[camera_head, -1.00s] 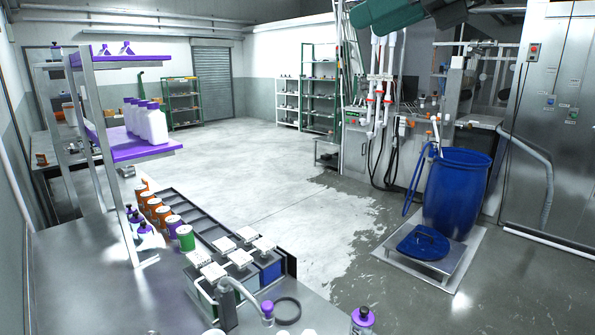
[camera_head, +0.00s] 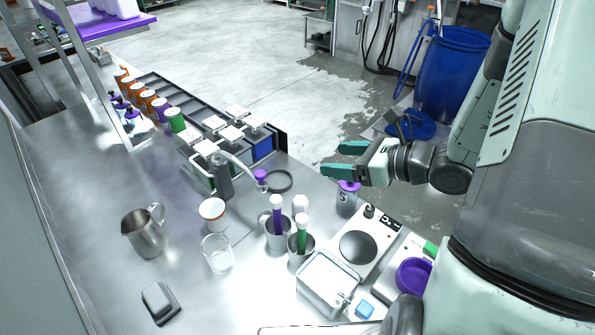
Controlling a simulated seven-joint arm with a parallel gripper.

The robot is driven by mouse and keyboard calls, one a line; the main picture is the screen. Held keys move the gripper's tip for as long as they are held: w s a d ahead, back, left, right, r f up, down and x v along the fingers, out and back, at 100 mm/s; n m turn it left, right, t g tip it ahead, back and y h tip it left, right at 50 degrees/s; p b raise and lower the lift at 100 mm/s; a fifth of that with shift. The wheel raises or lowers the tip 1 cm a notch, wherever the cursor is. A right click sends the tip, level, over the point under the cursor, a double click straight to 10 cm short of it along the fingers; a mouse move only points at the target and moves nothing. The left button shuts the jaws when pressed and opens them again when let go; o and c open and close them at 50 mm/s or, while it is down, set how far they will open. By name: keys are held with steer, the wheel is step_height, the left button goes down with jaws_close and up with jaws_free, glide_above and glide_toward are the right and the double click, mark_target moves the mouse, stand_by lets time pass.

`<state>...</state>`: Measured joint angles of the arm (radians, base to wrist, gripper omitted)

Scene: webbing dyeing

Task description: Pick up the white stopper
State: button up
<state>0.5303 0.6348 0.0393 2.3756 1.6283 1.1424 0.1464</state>
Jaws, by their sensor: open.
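A small white rounded piece (camera_head: 300,203), which looks like the white stopper, shows on the steel bench behind the metal cups. It is small, and I cannot tell whether it stands on the bench or sits on something. My gripper (camera_head: 340,160) is at the right, above and beyond the bench's right edge, with its teal fingers apart, pointing left. Nothing is between them. The white piece is apart from my gripper, below and left of it in the picture.
Metal cups (camera_head: 276,236) with purple and green tubes stand close to the white piece. A purple-capped bottle (camera_head: 347,197) is below my gripper. A hotplate (camera_head: 358,247), a glass beaker (camera_head: 217,253) and a steel jug (camera_head: 147,232) are also on the bench. Bare bench shows at left.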

glide_toward(300, 206)
steer(key=w+f, duration=0.1)
steer(key=f, duration=0.1)
steer(key=shift+w+d+f, duration=0.25)
steer(key=shift+w+d, duration=0.1)
steer(key=shift+d, duration=0.05)
steer(key=x, duration=0.4)
steer(key=shift+w+a+f, duration=0.15)
steer(key=shift+f, duration=0.05)
steer(key=shift+x, duration=3.15)
steer(key=c, duration=1.1)
steer(key=shift+o, duration=0.2)
steer(key=shift+r, duration=0.1)
